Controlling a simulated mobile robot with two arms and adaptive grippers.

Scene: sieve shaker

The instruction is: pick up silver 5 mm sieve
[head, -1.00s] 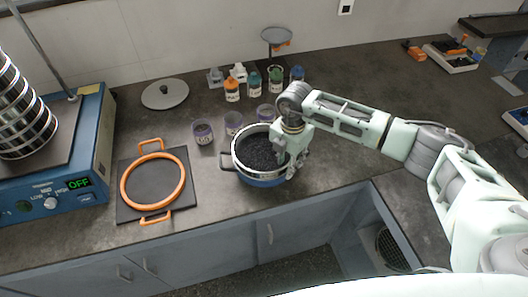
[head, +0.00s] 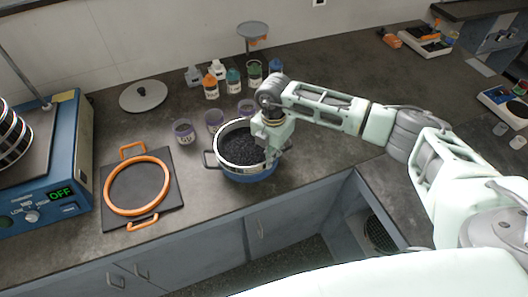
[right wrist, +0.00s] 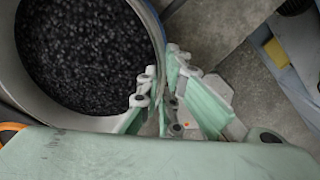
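The silver sieve (head: 228,161), a round metal ring, sits on a blue pan (head: 250,178) with dark side handles. Black granules (head: 240,147) fill it. No size mark is legible. My right gripper (head: 277,150) is at its right rim, pointing down. In the right wrist view the gripper's fingers (right wrist: 162,88) are close together, one inside and one outside the sieve's rim (right wrist: 152,28), pinching its wall. The exact contact is partly hidden in the head view. My left gripper is not in view.
A black board with an orange ring (head: 110,198) lies left of the pan. The blue shaker (head: 72,150), showing OFF, stands at the far left. Jars and bottles (head: 211,88) stand behind the pan, beside a grey lid (head: 142,96). The counter edge drops off in front.

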